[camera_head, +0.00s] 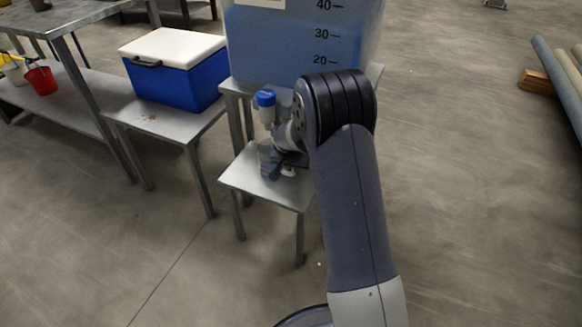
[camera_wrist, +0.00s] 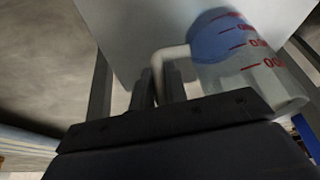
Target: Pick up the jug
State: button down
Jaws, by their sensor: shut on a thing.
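The jug (camera_wrist: 250,62) is clear with red measuring marks and a pale handle (camera_wrist: 160,65). Blue, seemingly liquid, shows at its end farther from the camera in the wrist view. My gripper (camera_wrist: 160,88) is shut on the handle, with a dark finger on each side of it. In the head view the jug (camera_head: 265,153) is small and partly hidden by my gripper (camera_head: 276,168). It is at the low grey table, below a white tap with a blue top (camera_head: 265,106). I cannot tell whether it touches the tabletop.
The low grey table (camera_head: 238,181) stands in front of a large tank of blue liquid (camera_head: 290,40) on a taller stand. A blue cooler with a white lid (camera_head: 180,85) sits on a table to the left. Red bucket (camera_head: 40,80) farther left.

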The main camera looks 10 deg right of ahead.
jog(key=shift+r+p, duration=0.55)
jog(key=shift+r, duration=0.9)
jog(key=s+a, duration=0.3)
jog(key=s, duration=0.5)
jog(key=s+a, duration=0.4)
jog(key=s, duration=0.4)
jog(key=shift+s, duration=0.25)
jog(key=shift+r, duration=0.1)
